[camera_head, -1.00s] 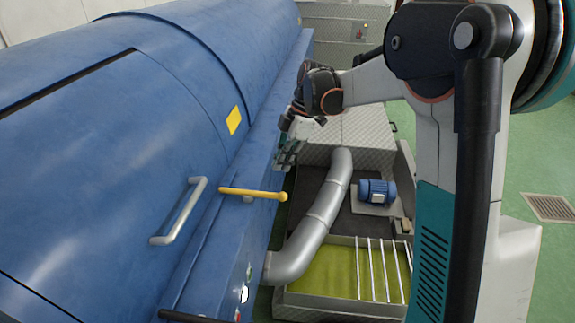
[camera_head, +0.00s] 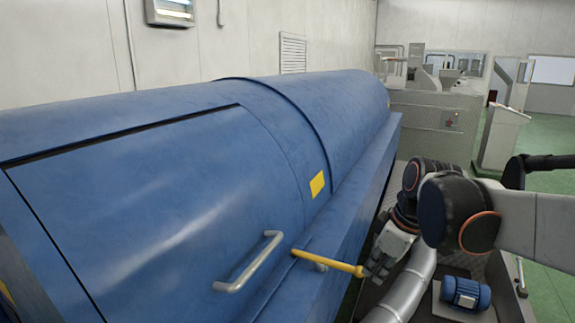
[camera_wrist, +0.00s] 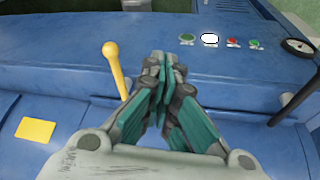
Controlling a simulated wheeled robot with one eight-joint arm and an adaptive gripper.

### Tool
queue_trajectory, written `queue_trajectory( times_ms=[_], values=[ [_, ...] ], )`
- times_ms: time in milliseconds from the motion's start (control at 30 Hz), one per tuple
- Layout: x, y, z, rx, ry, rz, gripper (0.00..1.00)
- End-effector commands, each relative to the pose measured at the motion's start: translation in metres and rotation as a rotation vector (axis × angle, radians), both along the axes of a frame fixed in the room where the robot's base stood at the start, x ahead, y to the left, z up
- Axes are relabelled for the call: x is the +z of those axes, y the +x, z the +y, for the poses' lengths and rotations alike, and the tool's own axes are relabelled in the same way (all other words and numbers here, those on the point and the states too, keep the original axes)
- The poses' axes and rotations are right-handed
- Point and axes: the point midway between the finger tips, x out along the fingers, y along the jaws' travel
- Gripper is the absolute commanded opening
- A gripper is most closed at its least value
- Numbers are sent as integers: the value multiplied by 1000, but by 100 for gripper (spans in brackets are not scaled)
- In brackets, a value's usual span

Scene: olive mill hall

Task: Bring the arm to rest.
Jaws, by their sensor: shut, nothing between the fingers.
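My gripper (camera_wrist: 158,75) is shut and empty in the wrist view, its teal-padded fingers together above the blue machine's ledge. In the head view my gripper (camera_head: 372,272) hangs beside the machine's right side, by the knob end of the yellow lever (camera_head: 328,262). In the wrist view the yellow lever (camera_wrist: 115,70) stands just left of the fingers, with a small gap. In the head view I cannot tell whether the fingertips touch it. My arm reaches in from the right edge.
The blue machine (camera_head: 190,190) with its grey handle (camera_head: 250,262) fills the left. A silver pipe (camera_head: 408,290) and blue motor (camera_head: 466,292) lie below my arm. Buttons (camera_wrist: 210,40) and a black-handled lever (camera_wrist: 298,95) lie right in the wrist view. Green floor is open at right.

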Motion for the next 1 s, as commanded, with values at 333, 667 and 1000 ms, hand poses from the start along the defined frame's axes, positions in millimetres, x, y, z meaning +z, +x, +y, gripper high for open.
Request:
queue_trajectory(
  times_ms=[333, 667, 1000],
  values=[
    [-57, -84, -2, -430, 53, -118, 0],
    [-117, -140, -7, -759, 172, -237, 0],
    [-131, -152, -9, -841, 214, -268, 0]
  ],
)
